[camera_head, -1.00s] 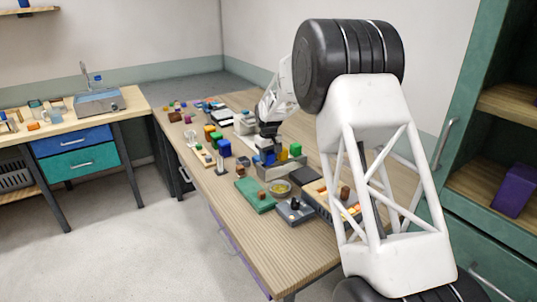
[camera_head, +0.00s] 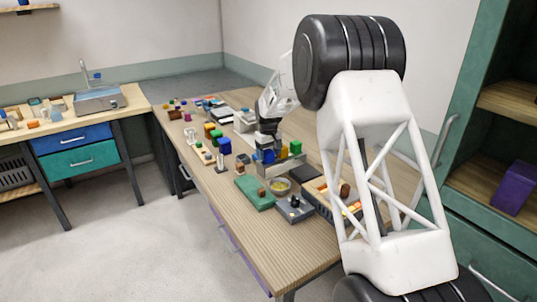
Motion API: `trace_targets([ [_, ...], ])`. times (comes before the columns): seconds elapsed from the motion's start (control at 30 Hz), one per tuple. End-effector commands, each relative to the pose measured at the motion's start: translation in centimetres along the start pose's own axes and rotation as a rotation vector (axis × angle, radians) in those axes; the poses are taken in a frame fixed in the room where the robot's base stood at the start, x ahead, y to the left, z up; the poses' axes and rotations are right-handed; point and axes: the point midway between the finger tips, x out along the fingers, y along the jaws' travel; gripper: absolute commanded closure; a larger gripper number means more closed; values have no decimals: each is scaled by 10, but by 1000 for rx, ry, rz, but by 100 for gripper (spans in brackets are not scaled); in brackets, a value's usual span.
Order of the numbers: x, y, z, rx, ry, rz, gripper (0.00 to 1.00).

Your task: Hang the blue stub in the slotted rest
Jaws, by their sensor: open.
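My gripper (camera_head: 266,146) points down over the middle of the table, and its fingers are small and dark in this view. A blue piece (camera_head: 268,157), which looks like the blue stub, shows right at the fingertips; I cannot tell whether they touch it. It is at a grey, box-like holder (camera_head: 278,168), which may be the slotted rest; its slots are too small to make out. A yellow block (camera_head: 284,153) and a green block (camera_head: 295,147) are at the same holder, just right of the gripper. A larger blue block (camera_head: 224,145) stands farther left.
A green tray (camera_head: 255,194), a bowl with yellow contents (camera_head: 281,186) and a grey board with dark knobs (camera_head: 294,210) lie in front of the holder. A crate (camera_head: 322,199) is to the right. Several small blocks crowd the far table. The table's front (camera_head: 290,255) is clear.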

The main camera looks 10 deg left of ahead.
Motion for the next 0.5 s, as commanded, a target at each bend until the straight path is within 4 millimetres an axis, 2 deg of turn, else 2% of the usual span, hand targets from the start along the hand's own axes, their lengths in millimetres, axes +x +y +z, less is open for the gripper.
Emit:
trace_targets([
  [0.5, -59, 0, 0, 0, 1, 0, 28],
])
